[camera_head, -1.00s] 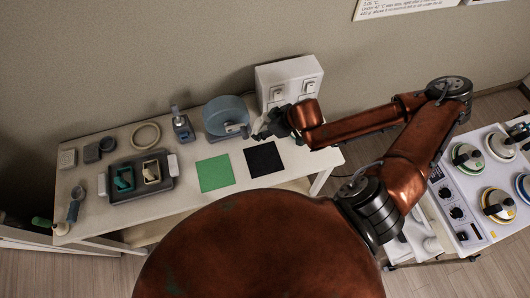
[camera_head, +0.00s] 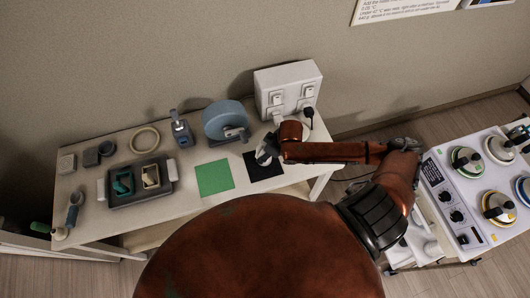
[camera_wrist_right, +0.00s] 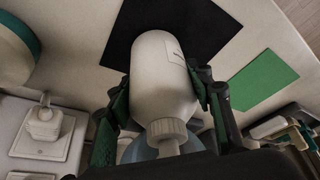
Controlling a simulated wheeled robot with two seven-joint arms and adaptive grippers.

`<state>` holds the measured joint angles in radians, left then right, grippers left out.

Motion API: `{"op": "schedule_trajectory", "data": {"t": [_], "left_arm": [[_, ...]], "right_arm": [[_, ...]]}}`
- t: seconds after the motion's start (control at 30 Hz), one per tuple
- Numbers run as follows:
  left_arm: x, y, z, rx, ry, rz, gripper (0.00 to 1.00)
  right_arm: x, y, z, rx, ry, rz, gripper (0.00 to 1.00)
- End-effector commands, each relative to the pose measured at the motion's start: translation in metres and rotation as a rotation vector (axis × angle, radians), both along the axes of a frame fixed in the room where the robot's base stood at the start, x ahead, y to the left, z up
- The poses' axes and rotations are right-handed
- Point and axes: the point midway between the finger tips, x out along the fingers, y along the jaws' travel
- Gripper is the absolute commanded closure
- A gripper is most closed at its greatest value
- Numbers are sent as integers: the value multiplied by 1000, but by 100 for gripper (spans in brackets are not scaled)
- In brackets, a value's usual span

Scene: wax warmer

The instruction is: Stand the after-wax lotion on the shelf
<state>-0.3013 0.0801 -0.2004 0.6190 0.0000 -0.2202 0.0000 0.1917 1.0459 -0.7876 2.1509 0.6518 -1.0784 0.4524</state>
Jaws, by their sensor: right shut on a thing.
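The lotion is a white bottle (camera_wrist_right: 160,75) with a ribbed white cap. My right gripper (camera_head: 267,152) is shut around it, with one dark finger on each side in the right wrist view (camera_wrist_right: 165,95). In the head view the gripper hangs over the black mat (camera_head: 265,172), and the bottle is mostly hidden by it. I cannot tell whether the bottle touches the mat. A pale shelf board (camera_head: 147,239) shows under the front of the table. My left gripper is not in view.
A green mat (camera_head: 214,177) lies left of the black one. On the white table (camera_head: 190,207) stand a blue round device (camera_head: 224,118), a grey pump bottle (camera_head: 181,132) and a dark tray (camera_head: 133,197). A white socket panel (camera_head: 287,82) is at the wall. A white multi-pot warmer (camera_head: 454,193) stands right.

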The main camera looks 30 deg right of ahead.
Motion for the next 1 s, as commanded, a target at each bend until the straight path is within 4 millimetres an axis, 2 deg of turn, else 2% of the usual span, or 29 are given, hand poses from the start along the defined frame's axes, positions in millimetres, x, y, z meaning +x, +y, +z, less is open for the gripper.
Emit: {"op": "schedule_trajectory", "data": {"t": [0.17, 0.2, 0.4, 0.77, 0.87, 1.0], "left_arm": [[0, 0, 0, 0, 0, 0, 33], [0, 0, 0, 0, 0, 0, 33], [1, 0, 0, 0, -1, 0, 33], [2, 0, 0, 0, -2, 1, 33], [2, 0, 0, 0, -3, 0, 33], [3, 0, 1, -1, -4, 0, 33]], "right_arm": [[0, 0, -1, 1, 0, 0, 89], [-1, 0, -2, 1, 2, -1, 51], [0, 0, -1, 1, 0, 0, 37], [-1, 0, 2, 0, -1, 1, 35], [-4, -3, 12, -1, -2, 1, 35], [-12, -9, 37, -3, -4, 3, 35]]}}
